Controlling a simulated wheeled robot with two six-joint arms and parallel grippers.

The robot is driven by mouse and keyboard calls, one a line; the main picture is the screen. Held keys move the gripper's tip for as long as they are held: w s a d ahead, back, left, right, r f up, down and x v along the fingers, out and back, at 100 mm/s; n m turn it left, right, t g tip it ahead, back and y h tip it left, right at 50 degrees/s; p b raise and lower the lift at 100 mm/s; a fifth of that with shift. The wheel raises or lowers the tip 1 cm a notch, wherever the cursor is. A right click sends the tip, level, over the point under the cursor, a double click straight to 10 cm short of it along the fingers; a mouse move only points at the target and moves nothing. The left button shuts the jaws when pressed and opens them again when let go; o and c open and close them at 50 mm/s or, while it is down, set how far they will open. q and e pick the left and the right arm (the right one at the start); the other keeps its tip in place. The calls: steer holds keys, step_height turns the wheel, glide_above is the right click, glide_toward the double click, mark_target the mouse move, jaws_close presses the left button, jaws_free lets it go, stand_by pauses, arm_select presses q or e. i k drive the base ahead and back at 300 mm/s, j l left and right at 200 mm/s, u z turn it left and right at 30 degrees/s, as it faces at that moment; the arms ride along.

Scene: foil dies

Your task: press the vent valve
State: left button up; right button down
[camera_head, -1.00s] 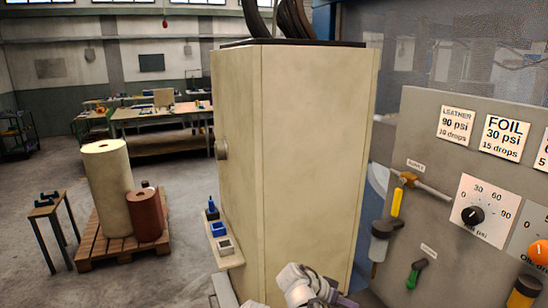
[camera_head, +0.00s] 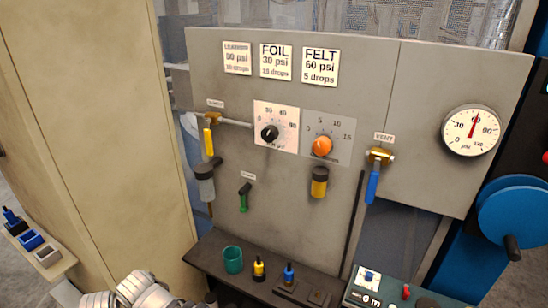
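The vent valve is a brass body (camera_head: 380,156) with a blue lever handle (camera_head: 372,187) that hangs straight down. It sits on the right part of the grey panel (camera_head: 350,60), under a small VENT label (camera_head: 384,137). A round pressure gauge (camera_head: 471,130) is to its right, with its red needle pointing nearly straight up. Pale rounded links of one of my arms show at the bottom left, well away from the valve. I see no fingertips of either gripper.
The panel also holds a yellow-handled valve (camera_head: 208,142), a green handle (camera_head: 244,197), a black dial (camera_head: 270,133) and an orange knob (camera_head: 322,146). A dark shelf (camera_head: 215,255) below bears a green cup (camera_head: 233,260) and small bottles. A blue wheel (camera_head: 520,215) stands at the right.

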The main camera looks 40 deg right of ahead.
mark_target(374, 175)
steer(key=z, duration=2.15)
